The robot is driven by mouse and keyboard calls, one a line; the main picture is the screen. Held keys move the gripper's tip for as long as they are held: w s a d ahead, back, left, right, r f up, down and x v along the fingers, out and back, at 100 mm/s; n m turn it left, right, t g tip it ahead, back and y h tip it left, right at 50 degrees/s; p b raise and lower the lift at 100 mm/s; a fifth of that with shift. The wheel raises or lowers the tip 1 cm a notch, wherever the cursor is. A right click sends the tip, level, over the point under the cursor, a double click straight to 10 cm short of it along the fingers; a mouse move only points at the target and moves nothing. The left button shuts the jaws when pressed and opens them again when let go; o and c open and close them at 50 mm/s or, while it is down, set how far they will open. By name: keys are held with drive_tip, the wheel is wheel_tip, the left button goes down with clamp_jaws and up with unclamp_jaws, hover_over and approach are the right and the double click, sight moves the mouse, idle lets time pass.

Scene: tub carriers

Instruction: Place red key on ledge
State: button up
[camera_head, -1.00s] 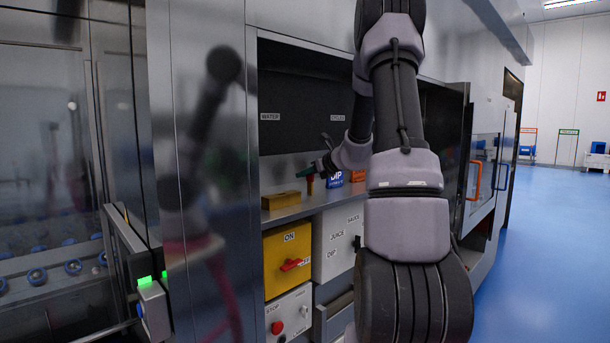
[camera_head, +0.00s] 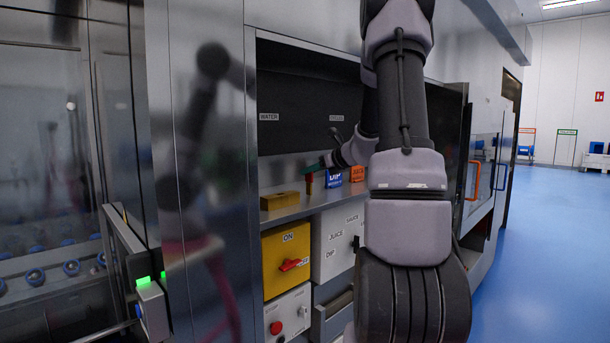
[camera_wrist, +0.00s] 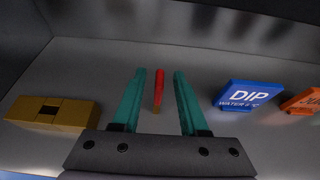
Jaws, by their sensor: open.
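The red key (camera_wrist: 158,88) has a red upper part and a gold lower end. In the head view the red key (camera_head: 309,186) looks upright on the grey metal ledge (camera_head: 284,213), below and beside my fingertips. The ledge (camera_wrist: 225,72) fills most of the wrist view. My gripper (camera_wrist: 160,72) is open, with one green finger on each side of the key and a gap on both sides. In the head view my gripper (camera_head: 316,166) is small and partly hidden by my arm.
A brass block with a square hole (camera_wrist: 52,112) lies left of the key. A blue DIP block (camera_wrist: 247,95) and an orange block (camera_wrist: 302,101) stand to the right. A dark back wall rises behind the ledge. Below are a yellow switch box (camera_head: 287,258) and a white box (camera_head: 335,243).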

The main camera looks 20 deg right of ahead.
drive_tip(key=v, duration=0.7)
drive_tip(key=s+a+r+n+g+y, duration=0.1)
drive_tip(key=s+a+r+n+g, duration=0.1)
drive_tip(key=s+a+n, duration=0.5)
drive_tip(key=s+a+r+n+g+y, duration=0.15)
drive_tip(key=s+a+n, duration=0.3)
drive_tip(key=a, duration=0.55)
drive_tip(key=s+a+n+g+h, duration=0.1)
drive_tip(key=s+a+n+h, duration=0.1)
drive_tip(key=s+n, duration=0.6)
drive_tip(key=s+a+n+g+h, duration=0.1)
drive_tip(key=s+n+h, duration=0.2)
drive_tip(key=s+n, duration=0.5)
drive_tip(key=shift+a+r, duration=0.35)
drive_tip(key=shift+r, duration=0.05)
